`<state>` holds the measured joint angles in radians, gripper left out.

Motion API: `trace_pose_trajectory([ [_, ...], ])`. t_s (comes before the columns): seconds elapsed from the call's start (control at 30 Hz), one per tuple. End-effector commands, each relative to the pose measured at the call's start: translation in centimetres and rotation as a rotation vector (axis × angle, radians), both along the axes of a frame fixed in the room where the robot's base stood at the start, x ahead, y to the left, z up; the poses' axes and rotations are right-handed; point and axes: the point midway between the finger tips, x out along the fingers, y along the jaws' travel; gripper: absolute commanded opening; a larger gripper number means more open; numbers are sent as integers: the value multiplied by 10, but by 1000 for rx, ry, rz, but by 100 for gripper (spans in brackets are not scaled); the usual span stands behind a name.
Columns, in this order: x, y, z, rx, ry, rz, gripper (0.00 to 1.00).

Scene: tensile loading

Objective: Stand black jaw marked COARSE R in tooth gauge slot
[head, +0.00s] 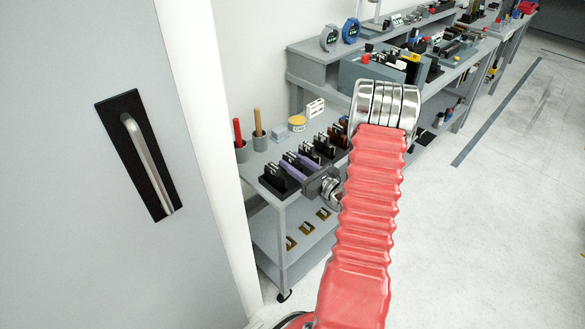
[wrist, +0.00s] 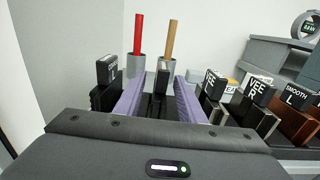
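My gripper (wrist: 161,88) has two purple fingers, spread apart, one on each side of a black jaw (wrist: 162,80). Small gaps show between the fingers and this jaw in the wrist view. Its label is too small to read there. Another black jaw (wrist: 107,70) stands to the left, with a white label partly legible, ending in L. In the head view my gripper (head: 298,164) is over the near end of the cart's top, among the row of dark jaws. I cannot pick out the tooth gauge slot in either view.
To the right stand jaws marked VEE R (wrist: 257,90) and SMOOTH L (wrist: 297,97). Behind the row are cups holding a red-handled tool (head: 238,134) and a wooden-handled tool (head: 258,122). A grey door (head: 80,240) is at left. Open floor (head: 500,220) lies right.

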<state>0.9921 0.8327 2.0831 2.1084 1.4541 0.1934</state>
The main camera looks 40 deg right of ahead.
Motion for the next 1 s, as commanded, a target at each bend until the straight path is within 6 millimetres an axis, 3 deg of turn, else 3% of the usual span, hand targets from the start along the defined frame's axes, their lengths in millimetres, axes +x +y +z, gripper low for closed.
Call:
trace_pose_trajectory([
  [0.13,9,0,0,0,1,-1,36],
  [0.67,9,0,0,0,0,-1,35],
  [1.0,9,0,0,0,0,-1,11],
])
